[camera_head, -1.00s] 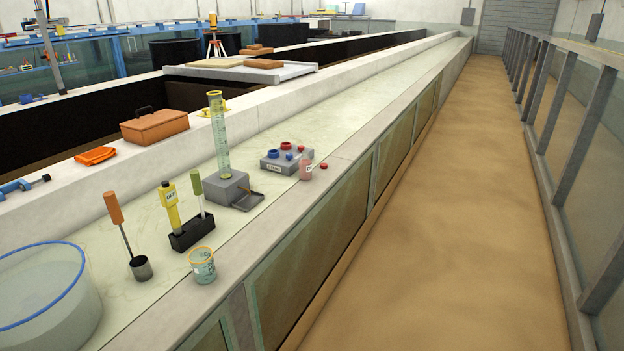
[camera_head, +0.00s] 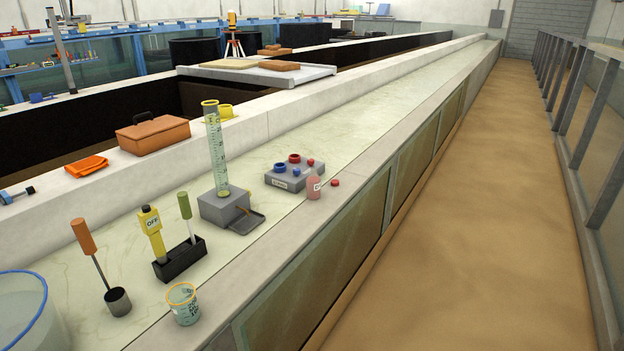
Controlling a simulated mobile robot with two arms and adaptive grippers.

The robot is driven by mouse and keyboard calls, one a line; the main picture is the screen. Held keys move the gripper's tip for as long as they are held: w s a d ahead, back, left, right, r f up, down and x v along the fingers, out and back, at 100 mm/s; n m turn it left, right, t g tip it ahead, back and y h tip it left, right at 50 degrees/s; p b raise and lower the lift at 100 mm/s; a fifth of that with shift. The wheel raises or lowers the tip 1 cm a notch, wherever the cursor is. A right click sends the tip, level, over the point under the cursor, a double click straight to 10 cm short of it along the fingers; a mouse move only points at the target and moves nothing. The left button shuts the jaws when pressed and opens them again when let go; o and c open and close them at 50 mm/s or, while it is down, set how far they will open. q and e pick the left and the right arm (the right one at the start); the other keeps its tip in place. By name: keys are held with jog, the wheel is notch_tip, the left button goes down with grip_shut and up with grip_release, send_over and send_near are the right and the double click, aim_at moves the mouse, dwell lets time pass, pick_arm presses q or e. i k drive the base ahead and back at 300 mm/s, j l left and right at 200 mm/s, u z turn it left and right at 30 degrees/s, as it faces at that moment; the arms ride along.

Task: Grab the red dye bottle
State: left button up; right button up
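A small translucent pink-red bottle (camera_head: 314,187) with a pale label stands upright on the ledge of the glass flume, right of the middle of the head view. It appears to have no cap on. A small red cap (camera_head: 335,183) lies just right of it. Neither of my grippers is in view, so nothing is seen touching the bottle.
A grey block (camera_head: 292,178) with red and blue rings and caps sits just left of the bottle. A measuring cylinder (camera_head: 216,150), a black holder (camera_head: 180,262) with tools and an orange-rimmed beaker (camera_head: 182,304) stand nearer. The sandy aisle (camera_head: 450,240) is clear.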

aim_at(313, 181)
jog(key=i+l+u, duration=0.1)
jog(key=i+l, duration=0.3)
jog(key=i+l+u, duration=0.15)
jog(key=i+l, duration=0.2)
jog(key=i+l+u, duration=0.1)
jog(key=i+l, duration=0.25)
jog(key=l, duration=0.15)
jog(key=i+l+u, duration=0.1)
jog(key=i+l, duration=0.2)
jog(key=l, duration=0.2)
